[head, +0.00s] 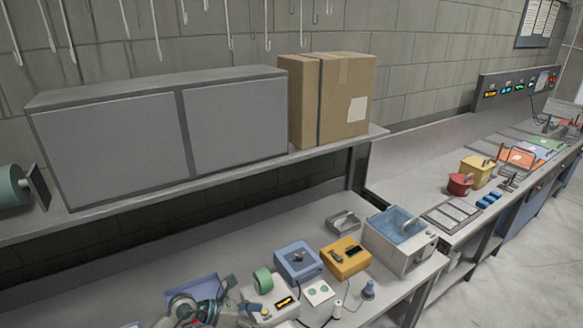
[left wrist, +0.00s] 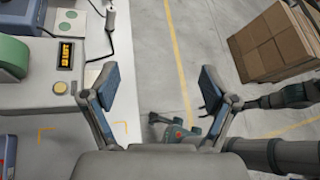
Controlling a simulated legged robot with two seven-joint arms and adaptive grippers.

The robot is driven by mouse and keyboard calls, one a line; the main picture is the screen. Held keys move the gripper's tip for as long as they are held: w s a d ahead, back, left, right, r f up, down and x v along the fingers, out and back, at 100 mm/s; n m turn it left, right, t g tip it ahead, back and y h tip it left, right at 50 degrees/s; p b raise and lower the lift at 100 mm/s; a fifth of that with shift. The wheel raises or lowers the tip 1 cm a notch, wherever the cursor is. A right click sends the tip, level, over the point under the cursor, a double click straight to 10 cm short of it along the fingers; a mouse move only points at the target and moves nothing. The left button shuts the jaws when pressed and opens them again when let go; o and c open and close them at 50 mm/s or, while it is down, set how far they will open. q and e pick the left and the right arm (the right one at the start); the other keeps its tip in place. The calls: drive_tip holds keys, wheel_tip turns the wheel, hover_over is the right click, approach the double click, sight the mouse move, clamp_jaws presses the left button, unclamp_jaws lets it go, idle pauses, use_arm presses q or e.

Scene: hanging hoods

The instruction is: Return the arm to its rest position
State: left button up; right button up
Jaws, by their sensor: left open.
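My left gripper (left wrist: 158,92) is open in the left wrist view, its two blue-padded fingers spread wide with nothing between them. It hangs over the front edge of the white bench (left wrist: 60,150), with the floor below. In the head view, my left arm and gripper (head: 238,298) show at the bottom edge, beside a tape dispenser (head: 268,305) with a green roll. That dispenser's lit display also shows in the left wrist view.
A blue device (head: 298,262), a yellow device (head: 346,258) and a water bath (head: 400,240) stand on the bench. Above is a shelf with a grey cabinet (head: 110,140) and a cardboard box (head: 345,95). Another box (left wrist: 275,45) stands on the floor. Open floor (left wrist: 185,25) lies beyond the bench edge.

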use_arm(q)
wheel_tip(320, 180, up, 8)
drive_tip(key=d+n+t+h, duration=0.2)
drive_tip(key=n+t+h, duration=0.3)
drive_tip(key=n+t, duration=0.75)
drive_tip(key=s+a+f+n+y, duration=0.2)
drive_tip(key=a+f+n+y, duration=0.6)
drive_tip(key=n, duration=0.5)
drive_tip(key=s+a+f+n+y, duration=0.3)
drive_tip(key=a+f+n+y, duration=0.35)
drive_tip(key=n+y, duration=0.5)
drive_tip(key=s+f+n+g+h, duration=0.1)
drive_tip(key=s+f+n+g, duration=0.3)
drive_tip(key=s+f+g, duration=0.5)
drive_tip(key=s+f+n+g+h, duration=0.15)
drive_tip(key=s+f+n, duration=0.4)
drive_tip(key=s, duration=0.85)
drive_tip(key=s+f+m+g+b, duration=0.25)
drive_tip(key=f+b, duration=0.35)
drive_tip(key=f, duration=2.9)
drive_tip(key=s+a+f+g+b, duration=0.1)
drive_tip(key=s+a+f+b, duration=0.2)
drive_tip(key=s+f, duration=1.5)
drive_tip(key=shift+f+n+y+b, duration=0.3)
drive_tip(key=shift+f+n+b, duration=0.1)
drive_tip(key=shift+f+b, duration=0.15)
